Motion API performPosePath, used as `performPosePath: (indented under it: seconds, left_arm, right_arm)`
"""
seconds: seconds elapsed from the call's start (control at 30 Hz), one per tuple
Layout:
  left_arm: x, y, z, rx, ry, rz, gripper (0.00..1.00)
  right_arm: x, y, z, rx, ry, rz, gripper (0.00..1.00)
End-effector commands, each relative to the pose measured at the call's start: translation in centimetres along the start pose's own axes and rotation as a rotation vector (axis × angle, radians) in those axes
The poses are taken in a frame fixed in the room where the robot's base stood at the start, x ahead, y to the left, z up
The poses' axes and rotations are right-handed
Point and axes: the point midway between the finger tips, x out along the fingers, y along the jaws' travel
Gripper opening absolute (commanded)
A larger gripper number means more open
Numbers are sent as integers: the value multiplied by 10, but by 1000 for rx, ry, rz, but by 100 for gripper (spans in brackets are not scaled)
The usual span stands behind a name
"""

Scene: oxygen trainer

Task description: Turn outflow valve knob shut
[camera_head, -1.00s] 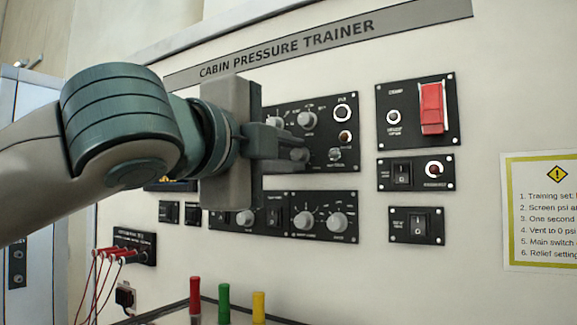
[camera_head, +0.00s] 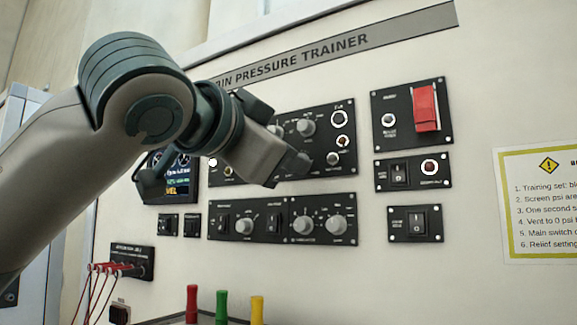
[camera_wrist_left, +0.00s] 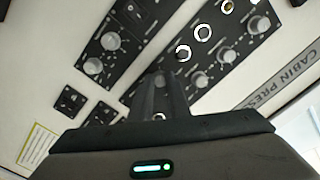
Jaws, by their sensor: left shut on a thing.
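My left gripper (camera_head: 298,166) reaches in from the left and is shut on a knob at the lower middle of the upper black panel (camera_head: 345,110). The fingers hide this knob, and its label is too small to read, so I cannot confirm it is the outflow valve knob. In the left wrist view the fingers (camera_wrist_left: 160,98) are close together against the panel. A grey knob (camera_head: 306,127) sits just above the fingertips. My right gripper is not in view.
A lower panel has several knobs, one at its right end (camera_head: 336,226). To the right are a red guarded switch (camera_head: 425,108) and a yellow-bordered notice (camera_head: 540,205). Red, green and yellow plugs (camera_head: 223,306) stand below. A small screen (camera_head: 172,177) is partly behind my arm.

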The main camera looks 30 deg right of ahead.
Motion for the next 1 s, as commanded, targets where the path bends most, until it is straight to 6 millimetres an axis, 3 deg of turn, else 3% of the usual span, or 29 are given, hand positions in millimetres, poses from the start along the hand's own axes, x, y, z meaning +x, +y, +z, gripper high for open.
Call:
performPosePath:
  seconds: [0.27,0.7,0.73,0.8,1.0]
  left_arm:
    - [1,2,1,-96,-5,6,0]
    - [1,1,1,-107,-7,7,0]
    - [1,1,1,-107,-7,7,21]
    - [1,1,1,-107,-7,6,34]
    - [0,1,0,-106,-5,5,34]
  right_arm:
    - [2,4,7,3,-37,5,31]
    - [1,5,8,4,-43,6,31]
    - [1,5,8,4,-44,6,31]
    - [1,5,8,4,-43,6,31]
    - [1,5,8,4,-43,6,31]
